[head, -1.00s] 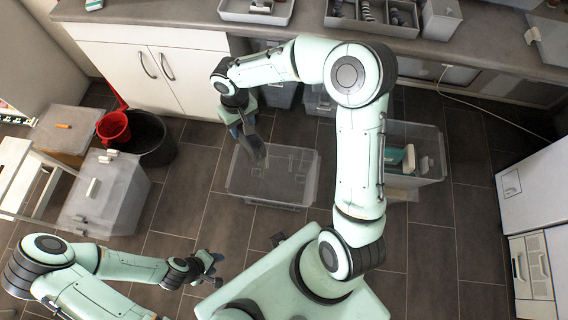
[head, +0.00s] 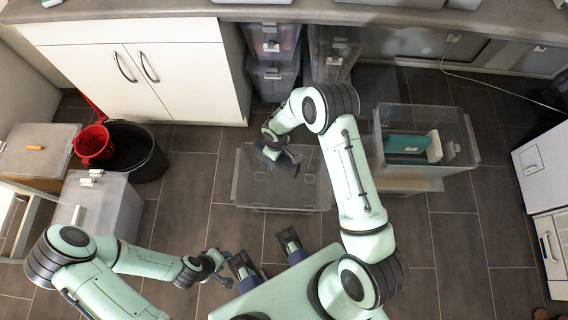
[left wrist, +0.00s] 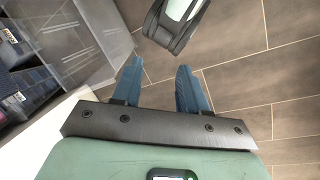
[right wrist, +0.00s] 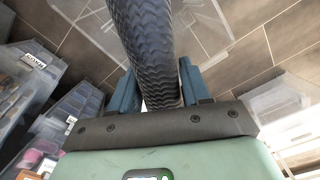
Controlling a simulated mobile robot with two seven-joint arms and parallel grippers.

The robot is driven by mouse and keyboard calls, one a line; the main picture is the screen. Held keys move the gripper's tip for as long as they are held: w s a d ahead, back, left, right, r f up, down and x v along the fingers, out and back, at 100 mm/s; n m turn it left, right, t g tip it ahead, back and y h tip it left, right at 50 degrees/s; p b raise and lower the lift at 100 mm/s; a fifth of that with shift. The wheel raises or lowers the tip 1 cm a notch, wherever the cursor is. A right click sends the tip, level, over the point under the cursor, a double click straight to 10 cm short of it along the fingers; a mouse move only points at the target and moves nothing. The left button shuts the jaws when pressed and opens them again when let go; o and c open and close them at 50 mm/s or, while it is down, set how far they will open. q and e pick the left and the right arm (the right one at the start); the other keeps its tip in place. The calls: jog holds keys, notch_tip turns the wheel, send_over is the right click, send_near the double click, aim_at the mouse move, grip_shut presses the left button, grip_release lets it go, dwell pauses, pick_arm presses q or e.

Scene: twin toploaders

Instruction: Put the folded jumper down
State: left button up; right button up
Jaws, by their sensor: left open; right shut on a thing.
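The folded jumper (right wrist: 143,40), dark and ribbed, stands between the fingers of my right gripper (right wrist: 155,90) in the right wrist view. That gripper is shut on it. In the head view my right gripper (head: 282,156) is over the back part of a clear open box on the floor; the jumper is hard to make out there and mostly hidden by the hand. My left gripper (head: 222,266) is open and empty, low at the front left; its parted blue fingers (left wrist: 158,85) show in the left wrist view.
The clear box (head: 255,195) stands on dark floor tiles. Right of it is another clear box (head: 440,125) with a teal item. A black bucket (head: 145,165), a red bucket (head: 93,143) and a lidded clear bin (head: 110,205) stand left. Stacked bins (head: 272,80) stand under the counter.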

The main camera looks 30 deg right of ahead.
pick_arm(q)
jog(key=w+a+f+t+y+b, duration=0.1)
jog(key=w+a+f+b, duration=0.1)
jog(key=w+f+b, duration=0.35)
jog(key=w+a+f+t+b, duration=0.2)
jog(key=w+f+b, duration=0.1)
jog(key=f+b, duration=0.5)
pick_arm(e)
jog(key=s+d+f+n, duration=0.1)
jog(key=f+n, duration=0.1)
jog(key=f, duration=1.3)
jog(key=s+d+f+n+b, duration=0.1)
jog(key=f+n, duration=0.1)
jog(key=f, duration=1.3)
jog(key=s+d+f+n+b, duration=0.1)
jog(key=d+f, duration=0.1)
jog(key=f, duration=1.2)
jog(key=shift+s+d+f+n, duration=0.1)
jog(key=shift+s+f+n, duration=0.15)
jog(key=shift+f+n, duration=0.15)
pick_arm(q)
jog(key=s+a+f+n+g, duration=0.1)
jog(key=s+f+g, duration=0.2)
jog(key=s+f, duration=0.3)
jog(key=shift+s+f, duration=0.4)
jog(key=shift+s, duration=0.35)
pick_arm(e)
jog(key=shift+f, duration=0.15)
